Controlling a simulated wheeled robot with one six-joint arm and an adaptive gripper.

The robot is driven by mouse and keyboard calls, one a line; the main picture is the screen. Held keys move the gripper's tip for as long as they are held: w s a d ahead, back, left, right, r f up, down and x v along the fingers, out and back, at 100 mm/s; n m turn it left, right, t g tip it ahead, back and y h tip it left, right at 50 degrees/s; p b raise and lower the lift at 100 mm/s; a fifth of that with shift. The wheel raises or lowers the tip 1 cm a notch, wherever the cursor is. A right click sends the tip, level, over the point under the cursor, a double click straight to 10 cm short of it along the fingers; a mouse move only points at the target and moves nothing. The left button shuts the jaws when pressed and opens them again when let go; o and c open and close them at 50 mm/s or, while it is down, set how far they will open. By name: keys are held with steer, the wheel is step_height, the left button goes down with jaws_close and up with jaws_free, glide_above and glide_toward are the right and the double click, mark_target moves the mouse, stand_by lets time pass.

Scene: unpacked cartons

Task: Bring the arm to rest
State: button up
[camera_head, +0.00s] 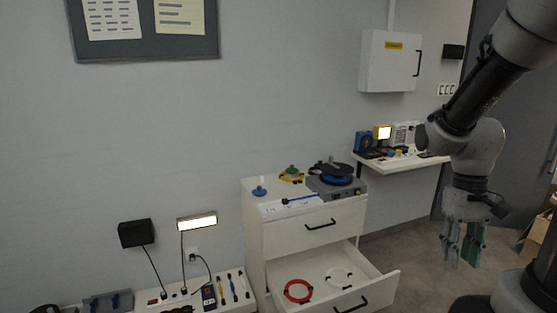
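My arm comes down from the upper right, dark and grey, bent at the elbow. My gripper (462,256) hangs from it on the right, pointing down, with greenish finger pads. Its two fingers stand apart and nothing shows between them. It hangs clear in the picture, to the right of the open drawer, and touches nothing that I can see.
A white drawer cabinet (254,235) has its lower drawer (384,281) open, holding a red ring (298,291) and a white ring (339,277). A wall shelf (387,165) and a wall box (386,62) are behind. A low bench (240,297) is left. Floor (418,250) shows behind my gripper.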

steer(key=s+a+r+t, duration=0.1)
steer(key=a+r+t, duration=0.1)
steer(key=r, duration=0.4)
steer(key=s+a+r+n+t, duration=0.1)
steer(key=s+a+r+t, duration=0.1)
steer(key=r+t, duration=0.2)
step_height(320, 180, up, 3)
steer(key=shift+s+f+t, duration=0.2)
steer(key=shift+t, duration=0.2)
